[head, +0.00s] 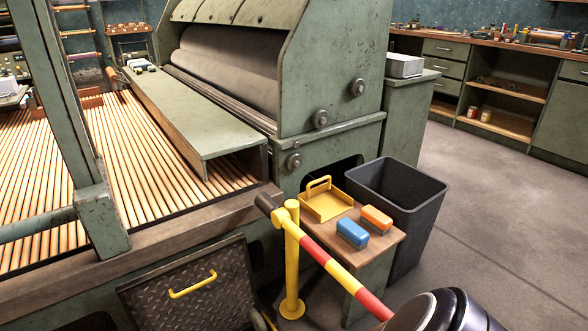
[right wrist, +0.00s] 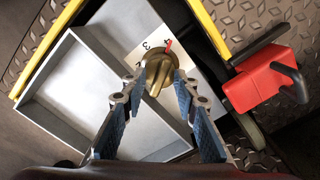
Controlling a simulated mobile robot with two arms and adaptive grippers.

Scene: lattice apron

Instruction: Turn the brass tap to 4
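The brass tap (right wrist: 160,72) shows in the right wrist view, on a pale plate (right wrist: 124,36) printed with small figures. The tap is not visible in the head view. My left gripper is in neither view.
In the right wrist view, a grey tray (right wrist: 58,95) lies left of the tap and a red block with a dark handle (right wrist: 256,88) right. The head view shows a large green roller machine (head: 330,85), a striped barrier pole (head: 340,270) and a black bin (head: 405,200).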

